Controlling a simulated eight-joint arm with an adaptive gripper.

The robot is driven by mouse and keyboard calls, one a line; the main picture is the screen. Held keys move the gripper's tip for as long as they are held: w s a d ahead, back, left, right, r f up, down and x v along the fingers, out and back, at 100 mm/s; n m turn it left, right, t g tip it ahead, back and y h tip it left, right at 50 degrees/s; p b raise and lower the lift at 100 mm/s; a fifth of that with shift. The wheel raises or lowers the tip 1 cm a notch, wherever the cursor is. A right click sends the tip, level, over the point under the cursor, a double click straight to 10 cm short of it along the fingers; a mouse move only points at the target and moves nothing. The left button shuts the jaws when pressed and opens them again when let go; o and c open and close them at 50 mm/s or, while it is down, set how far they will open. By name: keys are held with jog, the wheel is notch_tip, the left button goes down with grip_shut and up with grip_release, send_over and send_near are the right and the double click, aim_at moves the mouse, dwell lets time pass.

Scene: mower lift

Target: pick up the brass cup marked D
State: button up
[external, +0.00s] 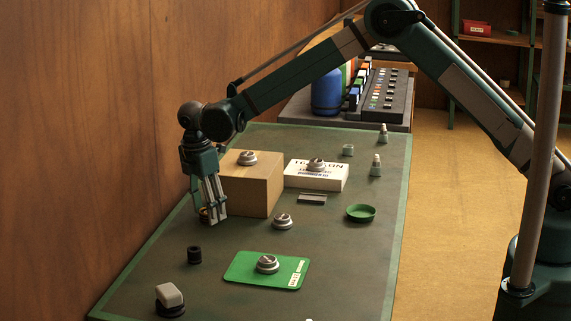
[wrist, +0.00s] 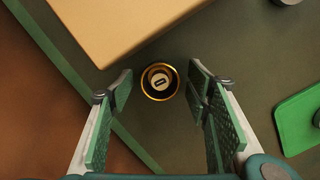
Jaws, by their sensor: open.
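The brass cup (wrist: 149,94) shows in the wrist view as a round gold rim with a dark inside. A pale disc in its middle carries a dark mark that looks like a D turned sideways. My gripper (wrist: 160,86) is open, with one finger to the left and one to the right of the cup in that view. Neither finger appears to touch it. In the external view my gripper (external: 212,216) points down low over the table, left of the wooden block, and its fingers mostly hide the cup.
The wooden block (external: 258,190) stands close beside my gripper, with a silver knob-like piece (external: 247,158) on top. A green mat (external: 250,277), black cylinder (external: 194,255), green dish (external: 360,214) and white box (external: 325,181) lie around. The wooden wall (external: 90,130) is at left.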

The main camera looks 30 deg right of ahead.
jog(key=shift+c, duration=0.5)
jog(key=c, duration=0.9)
jog(key=shift+r, duration=0.15)
jog(key=shift+r+p, duration=0.5)
jog(key=shift+r, duration=4.4)
